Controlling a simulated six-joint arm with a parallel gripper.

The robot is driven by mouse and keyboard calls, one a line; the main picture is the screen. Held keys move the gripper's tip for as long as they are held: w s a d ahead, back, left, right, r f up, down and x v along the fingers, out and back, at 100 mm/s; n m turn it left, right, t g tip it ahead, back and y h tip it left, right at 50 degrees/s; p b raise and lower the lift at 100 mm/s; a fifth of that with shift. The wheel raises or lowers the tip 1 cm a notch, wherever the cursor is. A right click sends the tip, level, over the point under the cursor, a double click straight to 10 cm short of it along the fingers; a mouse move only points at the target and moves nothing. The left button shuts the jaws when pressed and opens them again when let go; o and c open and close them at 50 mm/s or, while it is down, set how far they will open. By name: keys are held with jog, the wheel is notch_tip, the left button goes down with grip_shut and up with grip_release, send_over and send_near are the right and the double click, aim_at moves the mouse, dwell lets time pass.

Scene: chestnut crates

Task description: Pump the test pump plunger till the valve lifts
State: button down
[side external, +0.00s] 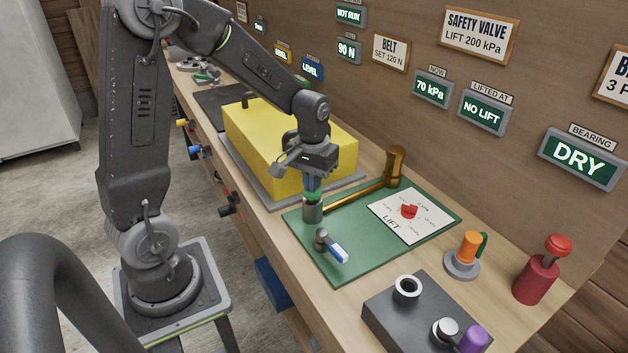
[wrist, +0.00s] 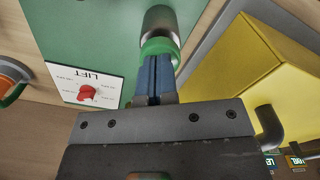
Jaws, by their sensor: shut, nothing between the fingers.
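The test pump is a grey cylinder (side external: 312,212) with a green plunger cap (side external: 312,196), upright at the left corner of a green mat (side external: 370,258). My gripper (side external: 312,187) is shut and empty, pointing down right over the cap. Its blue fingertips (wrist: 156,62) meet the green cap (wrist: 158,47) in the wrist view; whether they press on it I cannot tell. A brass pipe (side external: 355,195) runs from beside the pump to an upright brass valve (side external: 395,167). The pressure display (side external: 432,88) reads 70 kPa and the lift display (side external: 482,114) reads NO LIFT.
A white LIFT card (side external: 425,228) with a red pointer knob (side external: 409,211) lies on the mat. A small blue-handled lever (side external: 338,253) stands near the pump. A yellow box (side external: 250,150) stands close behind my gripper. A dark block (side external: 385,310) sits at the front.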

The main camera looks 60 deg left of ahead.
jog(key=shift+r, duration=3.8)
notch_tip(320, 180, up, 4)
jog(key=shift+f, duration=2.95)
jog(key=shift+f, duration=0.15)
jog(key=shift+f, duration=2.75)
jog(key=shift+r, duration=3.85)
